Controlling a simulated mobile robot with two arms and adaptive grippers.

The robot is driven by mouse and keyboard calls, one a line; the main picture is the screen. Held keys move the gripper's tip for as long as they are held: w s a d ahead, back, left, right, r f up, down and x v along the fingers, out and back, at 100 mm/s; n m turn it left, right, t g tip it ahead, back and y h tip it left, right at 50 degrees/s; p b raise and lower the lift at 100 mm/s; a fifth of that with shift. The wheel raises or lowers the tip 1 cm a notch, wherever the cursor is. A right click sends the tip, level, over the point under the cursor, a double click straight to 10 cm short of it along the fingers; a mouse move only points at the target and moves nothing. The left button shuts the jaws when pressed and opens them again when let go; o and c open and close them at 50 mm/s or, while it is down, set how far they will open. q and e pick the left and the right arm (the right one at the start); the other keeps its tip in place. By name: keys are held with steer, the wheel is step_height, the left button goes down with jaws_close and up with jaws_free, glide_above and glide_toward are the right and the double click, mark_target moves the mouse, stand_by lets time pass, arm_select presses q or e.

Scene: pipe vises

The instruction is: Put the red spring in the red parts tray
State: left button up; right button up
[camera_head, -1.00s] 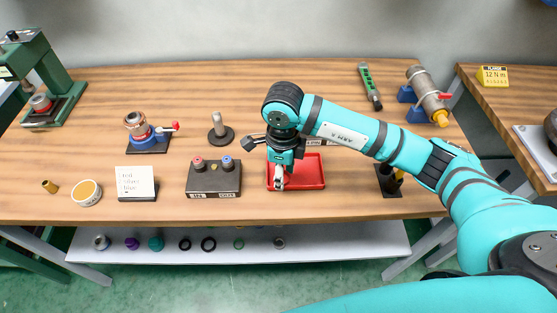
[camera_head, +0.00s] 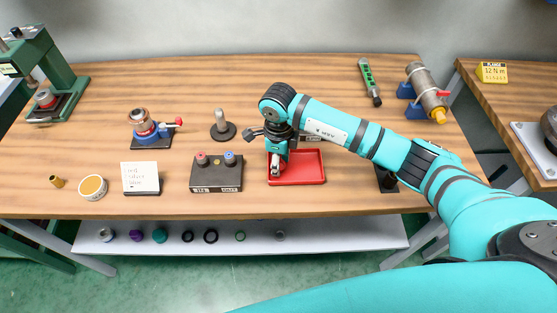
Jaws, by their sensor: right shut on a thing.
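The red parts tray (camera_head: 308,168) lies on the wooden bench, right of centre. My right gripper (camera_head: 276,172) points down over the left part of the tray. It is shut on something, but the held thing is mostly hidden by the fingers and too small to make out. I cannot tell whether it is the red spring. I see no red spring lying loose on the bench. My left gripper is not in view.
A dark block with a red and a blue knob (camera_head: 216,176) stands just left of the tray. A white card (camera_head: 141,177), a round tin (camera_head: 92,187) and a blue-based vise (camera_head: 144,127) are farther left. A grey post (camera_head: 221,125) stands behind the block.

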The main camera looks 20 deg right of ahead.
steer(key=o, duration=0.7)
steer(key=shift+f, duration=0.1)
steer(key=shift+c, duration=0.2)
step_height(320, 180, up, 12)
steer(key=b, duration=0.2)
steer(key=shift+r+b, duration=0.2)
steer(key=shift+b, duration=0.2)
